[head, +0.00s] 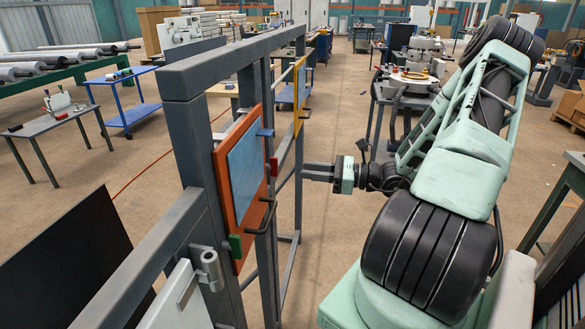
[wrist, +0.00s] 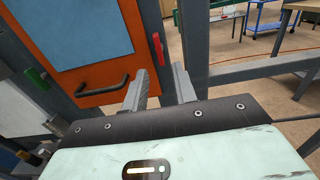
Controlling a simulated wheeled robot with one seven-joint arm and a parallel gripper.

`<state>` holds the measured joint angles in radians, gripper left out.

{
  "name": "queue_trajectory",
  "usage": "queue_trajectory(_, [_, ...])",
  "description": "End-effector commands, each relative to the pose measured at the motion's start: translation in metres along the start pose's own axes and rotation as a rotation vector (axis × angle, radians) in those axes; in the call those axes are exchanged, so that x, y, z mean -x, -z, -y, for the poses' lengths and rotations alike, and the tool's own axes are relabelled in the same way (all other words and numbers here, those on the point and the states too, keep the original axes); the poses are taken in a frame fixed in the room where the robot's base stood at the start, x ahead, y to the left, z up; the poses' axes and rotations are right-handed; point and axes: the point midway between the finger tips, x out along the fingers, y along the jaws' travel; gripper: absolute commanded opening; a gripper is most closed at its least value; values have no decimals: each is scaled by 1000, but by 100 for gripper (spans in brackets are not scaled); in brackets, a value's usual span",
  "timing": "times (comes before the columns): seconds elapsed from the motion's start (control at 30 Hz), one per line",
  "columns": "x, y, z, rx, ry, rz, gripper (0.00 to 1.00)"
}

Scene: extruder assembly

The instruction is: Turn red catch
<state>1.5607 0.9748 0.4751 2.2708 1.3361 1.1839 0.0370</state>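The red catch (head: 273,167) is a small upright piece at the right edge of an orange door with a blue panel (head: 243,165). In the wrist view the red catch (wrist: 158,48) stands just beyond my fingertips, beside the door's edge. My gripper (head: 306,172) is to the right of the catch in the head view, pointing left at it. In the wrist view my gripper (wrist: 162,70) has its two fingers apart with nothing between them. The catch appears roughly in line with the gap, not touched.
A black handle (head: 263,216), a green catch (head: 236,246) and a blue catch (head: 265,132) sit around the orange door. The grey frame (head: 185,130) holds the door. A yellow panel (head: 299,95) hangs farther along. Open floor lies behind the frame.

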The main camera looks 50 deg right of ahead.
Motion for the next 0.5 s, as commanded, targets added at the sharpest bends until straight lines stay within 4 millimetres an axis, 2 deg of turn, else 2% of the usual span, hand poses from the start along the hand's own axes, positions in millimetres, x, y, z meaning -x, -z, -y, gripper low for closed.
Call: queue_trajectory(0.5, [-58,3,-2,3,-6,-1,28])
